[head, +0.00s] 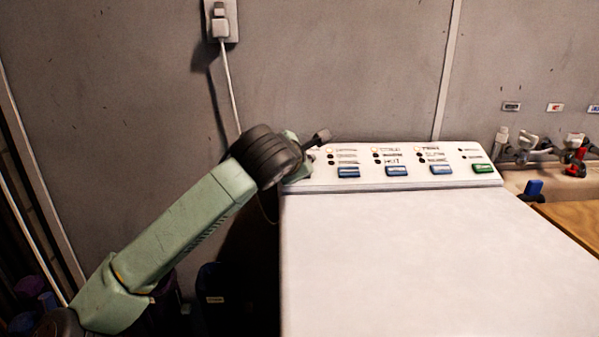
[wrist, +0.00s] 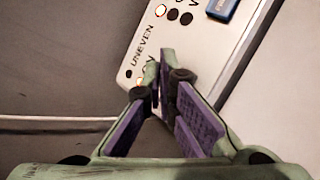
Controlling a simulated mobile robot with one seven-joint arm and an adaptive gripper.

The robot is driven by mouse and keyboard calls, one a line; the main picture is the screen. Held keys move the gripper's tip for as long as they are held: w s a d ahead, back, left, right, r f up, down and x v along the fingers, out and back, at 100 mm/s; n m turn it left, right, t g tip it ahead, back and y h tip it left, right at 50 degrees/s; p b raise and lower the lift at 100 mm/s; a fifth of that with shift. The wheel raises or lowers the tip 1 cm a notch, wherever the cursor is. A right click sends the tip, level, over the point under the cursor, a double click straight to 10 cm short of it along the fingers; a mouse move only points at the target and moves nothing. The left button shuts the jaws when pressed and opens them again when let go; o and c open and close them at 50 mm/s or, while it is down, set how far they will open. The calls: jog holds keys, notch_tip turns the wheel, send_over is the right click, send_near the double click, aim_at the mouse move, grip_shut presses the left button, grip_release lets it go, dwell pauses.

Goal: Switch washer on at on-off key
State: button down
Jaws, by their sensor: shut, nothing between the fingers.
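The washer (head: 420,240) is white, with a sloped control panel (head: 325,180) along its back edge. The panel bears three blue keys (head: 348,172) and a green key (head: 483,168) at its right end. I cannot read which key is marked on-off. My gripper (wrist: 166,58) is shut and empty, its fingertips over the left end of the panel. In the head view it hides part of that end. The wrist view shows the word UNEVEN, lit indicators (wrist: 160,11) and one blue key (wrist: 222,8) beyond the fingertips. Whether the fingers touch the panel is unclear.
A grey wall (head: 340,70) stands close behind the washer, with a plugged-in white cord (head: 230,85). Taps (head: 527,142) and a wooden surface (head: 572,222) lie at the right. The washer's top is clear. A dark bin (head: 215,300) stands left of it.

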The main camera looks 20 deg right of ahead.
jog(key=r, duration=0.1)
jog(key=s+r, duration=0.1)
jog(key=r, duration=0.2)
jog(key=shift+s+a+p, duration=0.25)
jog(key=shift+s+p, duration=0.1)
jog(key=shift+p, duration=0.05)
dwell(0.4)
